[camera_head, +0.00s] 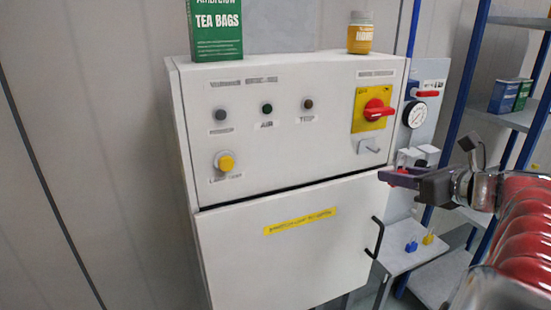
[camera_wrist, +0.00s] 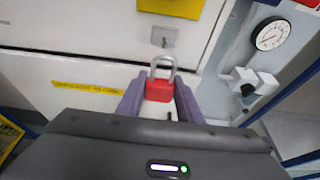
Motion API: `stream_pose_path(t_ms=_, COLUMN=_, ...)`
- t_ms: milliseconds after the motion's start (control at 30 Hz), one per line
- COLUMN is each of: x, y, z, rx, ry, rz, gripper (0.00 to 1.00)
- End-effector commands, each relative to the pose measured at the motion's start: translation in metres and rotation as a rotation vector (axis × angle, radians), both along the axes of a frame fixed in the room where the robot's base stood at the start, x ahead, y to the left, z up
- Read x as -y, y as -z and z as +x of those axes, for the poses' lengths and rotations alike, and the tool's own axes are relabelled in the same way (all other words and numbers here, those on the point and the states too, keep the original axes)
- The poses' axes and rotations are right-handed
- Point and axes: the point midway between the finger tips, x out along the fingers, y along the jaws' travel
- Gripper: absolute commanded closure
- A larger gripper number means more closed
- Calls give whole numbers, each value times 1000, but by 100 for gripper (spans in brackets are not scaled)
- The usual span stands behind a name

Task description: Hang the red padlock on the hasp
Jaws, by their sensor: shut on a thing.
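The red padlock (camera_wrist: 158,91) with its grey shackle shows in the wrist view, held upright between the purple fingers of my gripper (camera_wrist: 158,100), which is shut on its body. The shackle points up. The hasp, a small grey metal plate with a staple (camera_wrist: 163,38), is just above the shackle in that view; a gap shows between them. In the head view the hasp (camera_head: 368,146) is on the cabinet below the red knob, and my gripper (camera_head: 386,176) is to its lower right. The padlock is mostly hidden there by the fingers.
The white cabinet (camera_head: 290,145) has a yellow plate with a red rotary switch (camera_head: 374,109) above the hasp. A black door handle (camera_head: 377,238) is below my gripper. A gauge panel (camera_head: 415,114) and a side shelf with small blue and yellow padlocks (camera_head: 411,246) are at right.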

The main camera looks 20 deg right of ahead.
Motion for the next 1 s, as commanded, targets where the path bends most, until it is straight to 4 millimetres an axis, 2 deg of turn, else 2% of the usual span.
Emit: stream_pose_path(t_ms=1000, x=-3, y=4, z=43, rx=0, ry=-5, rz=1, gripper=87)
